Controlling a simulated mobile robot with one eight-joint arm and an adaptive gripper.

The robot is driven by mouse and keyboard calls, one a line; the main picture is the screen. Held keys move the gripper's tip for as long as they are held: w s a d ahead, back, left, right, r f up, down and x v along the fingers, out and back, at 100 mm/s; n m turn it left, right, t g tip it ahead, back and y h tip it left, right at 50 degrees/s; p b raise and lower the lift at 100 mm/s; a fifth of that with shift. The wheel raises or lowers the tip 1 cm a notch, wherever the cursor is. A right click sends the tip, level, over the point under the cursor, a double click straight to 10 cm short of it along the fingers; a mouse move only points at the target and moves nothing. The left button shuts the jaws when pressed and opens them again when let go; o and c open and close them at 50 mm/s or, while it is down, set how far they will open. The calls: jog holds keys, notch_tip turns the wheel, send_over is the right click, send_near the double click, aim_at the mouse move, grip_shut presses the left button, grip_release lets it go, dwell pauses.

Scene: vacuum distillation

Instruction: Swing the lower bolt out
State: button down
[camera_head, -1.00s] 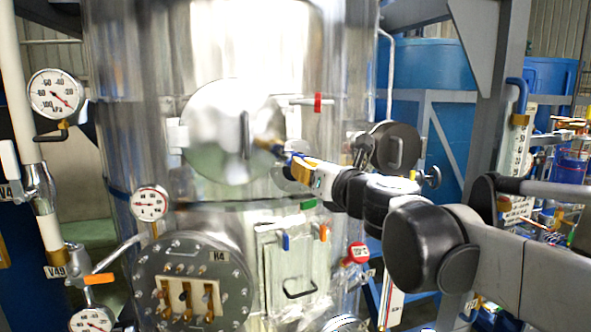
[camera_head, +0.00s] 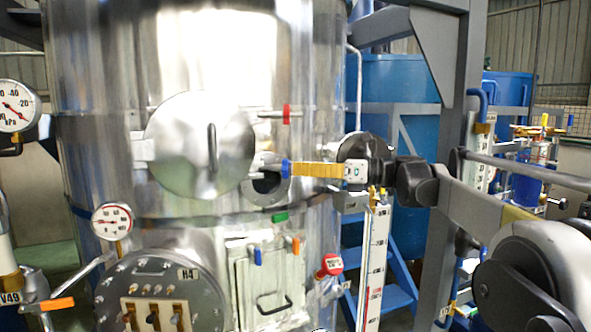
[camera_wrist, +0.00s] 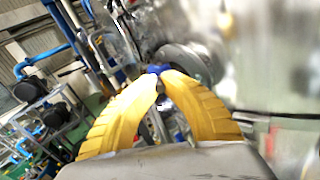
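The round steel hatch cover (camera_head: 200,145) with its dark vertical handle is on the tall steel vessel. An upper bolt with a red part (camera_head: 286,114) juts out to the right of the cover. The lower bolt's blue end (camera_head: 285,168) is below it, at the tips of my gripper (camera_head: 291,169). In the wrist view the yellow fingers of my gripper (camera_wrist: 160,77) close together around the blue end (camera_wrist: 155,69). The exact contact is partly hidden by the fingers. A round flange (camera_head: 268,188) shows just below the bolt.
A flanged port marked H4 (camera_head: 160,295) and a square door (camera_head: 268,275) with a handle are below. A green tag (camera_head: 280,217) and red knob (camera_head: 331,265) sit nearby. A scaled sight gauge (camera_head: 374,260) stands to the right, beside a grey steel post (camera_head: 460,120).

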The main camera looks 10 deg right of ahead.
jog(key=shift+w+n+g, duration=0.45)
jog(key=shift+n+g, duration=0.05)
jog(key=shift+g, duration=0.2)
jog(key=c, duration=1.6)
grip_release()
jog(key=shift+o, duration=0.6)
jog(key=shift+a, duration=0.1)
jog(key=shift+r, duration=0.4)
notch_tip(320, 180, up, 9)
jog(key=shift+r, duration=0.15)
